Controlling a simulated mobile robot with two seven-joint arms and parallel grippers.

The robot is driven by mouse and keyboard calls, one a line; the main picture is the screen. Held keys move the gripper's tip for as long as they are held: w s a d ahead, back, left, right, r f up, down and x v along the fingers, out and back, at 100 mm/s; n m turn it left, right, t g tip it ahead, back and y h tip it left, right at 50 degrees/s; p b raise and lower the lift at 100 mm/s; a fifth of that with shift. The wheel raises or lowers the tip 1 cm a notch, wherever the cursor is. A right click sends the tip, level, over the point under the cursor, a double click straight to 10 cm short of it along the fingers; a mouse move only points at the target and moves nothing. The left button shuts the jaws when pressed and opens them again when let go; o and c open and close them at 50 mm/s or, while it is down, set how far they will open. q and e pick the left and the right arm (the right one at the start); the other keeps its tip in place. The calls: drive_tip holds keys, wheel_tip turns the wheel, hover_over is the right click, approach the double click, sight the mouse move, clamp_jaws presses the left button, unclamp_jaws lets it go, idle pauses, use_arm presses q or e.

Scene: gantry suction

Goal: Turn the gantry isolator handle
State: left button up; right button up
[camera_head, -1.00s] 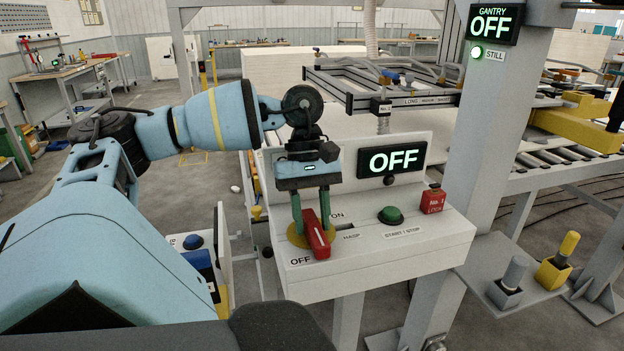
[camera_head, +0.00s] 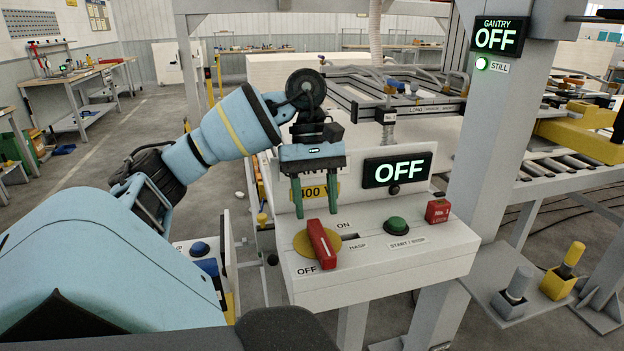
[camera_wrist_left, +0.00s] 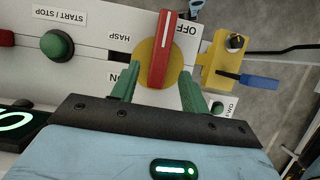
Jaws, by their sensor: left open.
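The red isolator handle (camera_head: 322,243) sits on a yellow round plate (camera_head: 303,241) on the white control box. Its lower end points at the OFF label (camera_head: 306,269); the ON label is up to the right. My left gripper (camera_head: 318,212) is open and empty, with green fingers above and behind the handle in the head view. In the left wrist view the handle (camera_wrist_left: 162,48) lies ahead of the two spread fingers (camera_wrist_left: 160,88), its near end between their lines. The gripper looks apart from the handle. My right gripper is out of view.
The box also carries a green START/STOP button (camera_head: 397,225), a red lock block (camera_head: 438,211) and a display reading OFF (camera_head: 397,169). A sign on the post (camera_head: 497,35) reads GANTRY OFF, with a lit STILL lamp (camera_head: 482,63). A grey shelf stands lower right.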

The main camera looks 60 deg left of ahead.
use_arm(q)
drive_tip(key=shift+p+v, duration=0.6)
drive_tip(key=shift+v, duration=0.6)
drive_tip(key=shift+a+r, duration=0.1)
drive_tip(key=shift+r, duration=0.2)
